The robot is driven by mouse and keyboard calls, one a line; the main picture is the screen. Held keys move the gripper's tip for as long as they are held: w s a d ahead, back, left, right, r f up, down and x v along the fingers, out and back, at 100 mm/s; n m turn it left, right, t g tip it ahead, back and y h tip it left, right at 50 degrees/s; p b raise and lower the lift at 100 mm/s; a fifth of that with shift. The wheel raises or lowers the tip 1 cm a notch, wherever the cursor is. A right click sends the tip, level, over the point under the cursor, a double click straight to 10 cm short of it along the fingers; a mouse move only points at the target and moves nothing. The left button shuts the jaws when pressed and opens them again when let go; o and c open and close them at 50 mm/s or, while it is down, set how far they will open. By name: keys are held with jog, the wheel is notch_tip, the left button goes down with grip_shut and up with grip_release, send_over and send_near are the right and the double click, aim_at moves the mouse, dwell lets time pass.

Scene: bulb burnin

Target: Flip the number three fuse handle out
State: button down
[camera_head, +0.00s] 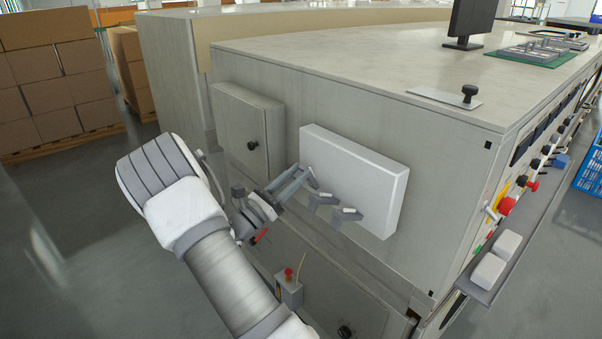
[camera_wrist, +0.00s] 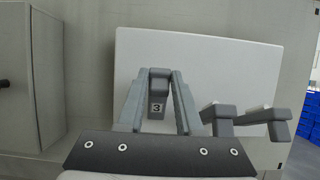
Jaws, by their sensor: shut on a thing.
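The number three fuse handle (camera_wrist: 158,84) is a grey lever with a "3" label, in front of the white fuse panel (camera_head: 365,165). The panel fills the middle of the wrist view (camera_wrist: 225,70). My gripper (camera_wrist: 160,80) has one finger on each side of this handle and is shut on it. In the head view my gripper (camera_head: 305,175) reaches the panel's left part. Two more grey handles stand to the right, a nearer one (camera_wrist: 217,115) and a farther one (camera_wrist: 262,118). They show in the head view too (camera_head: 322,200), (camera_head: 346,216).
A closed grey cabinet door (camera_head: 248,140) is left of the panel. A small box with a red button (camera_head: 288,287) is below my gripper. The bench top (camera_head: 330,50) is above. Stacked cartons (camera_head: 55,80) stand at the far left, with open floor before them.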

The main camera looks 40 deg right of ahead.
aim_at(308, 180)
jog(key=shift+s+a+f+p, duration=0.1)
jog(key=shift+a+f+p, duration=0.2)
jog(key=shift+f, duration=0.55)
jog(key=shift+s+a+f+p, duration=0.15)
jog(key=shift+a+f, duration=0.2)
jog(key=shift+f, duration=0.5)
jog(key=shift+w+a+f+p, duration=0.1)
jog(key=shift+a+f+p, duration=0.2)
jog(key=shift+f, duration=0.55)
jog(key=shift+s, duration=0.1)
jog(key=c, duration=0.7)
grip_release()
jog(key=shift+d, duration=0.1)
jog(key=shift+r, duration=0.1)
jog(key=p+v, duration=0.1)
jog(key=v, duration=1.6)
jog(key=shift+a, duration=0.3)
